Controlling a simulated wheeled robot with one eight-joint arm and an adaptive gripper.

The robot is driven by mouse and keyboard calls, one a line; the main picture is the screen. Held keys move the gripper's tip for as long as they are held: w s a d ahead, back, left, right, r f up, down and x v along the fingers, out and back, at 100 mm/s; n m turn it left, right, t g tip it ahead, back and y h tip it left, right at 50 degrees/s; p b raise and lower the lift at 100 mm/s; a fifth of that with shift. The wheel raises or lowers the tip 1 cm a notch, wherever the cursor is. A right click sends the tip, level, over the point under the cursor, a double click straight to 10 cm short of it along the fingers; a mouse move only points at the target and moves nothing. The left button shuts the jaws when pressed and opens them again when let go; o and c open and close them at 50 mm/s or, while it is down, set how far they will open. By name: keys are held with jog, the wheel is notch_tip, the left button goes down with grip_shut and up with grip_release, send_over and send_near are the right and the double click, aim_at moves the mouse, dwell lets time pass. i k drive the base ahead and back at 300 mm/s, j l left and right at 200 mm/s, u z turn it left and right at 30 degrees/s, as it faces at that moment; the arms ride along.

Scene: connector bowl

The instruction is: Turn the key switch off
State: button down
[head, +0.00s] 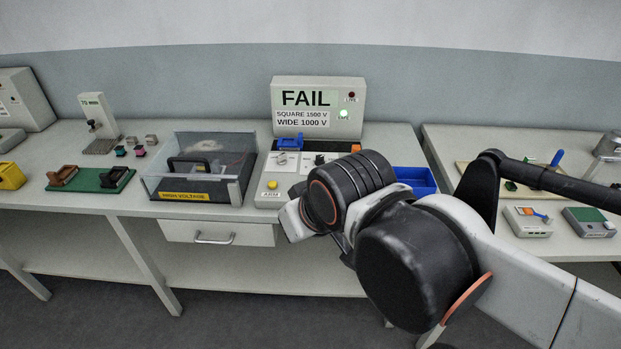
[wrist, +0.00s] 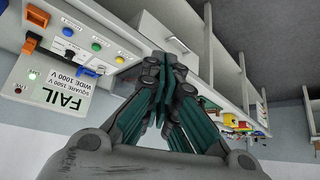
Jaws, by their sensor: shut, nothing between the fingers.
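The tester console (head: 262,199) stands on the bench below a display (head: 318,121) that reads FAIL, with a green lamp lit. In the wrist view the console (wrist: 58,50) is at upper left, with coloured round controls and an orange part (wrist: 36,15). My gripper (wrist: 163,62) is shut and empty, to the right of the console in that view. In the head view my arm hides the gripper and the console's right front.
A clear high-voltage box (head: 203,170) stands left of the console. A blue bin (head: 415,178) is to its right, partly behind my arm. A drawer (head: 216,233) hangs below the bench edge. A second bench (head: 470,148) at right holds small devices.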

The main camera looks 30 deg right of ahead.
aim_at(281, 160)
jog(key=i+l, duration=0.15)
jog(key=i, duration=0.4)
jog(key=i+l, duration=0.15)
jog(key=i, duration=0.4)
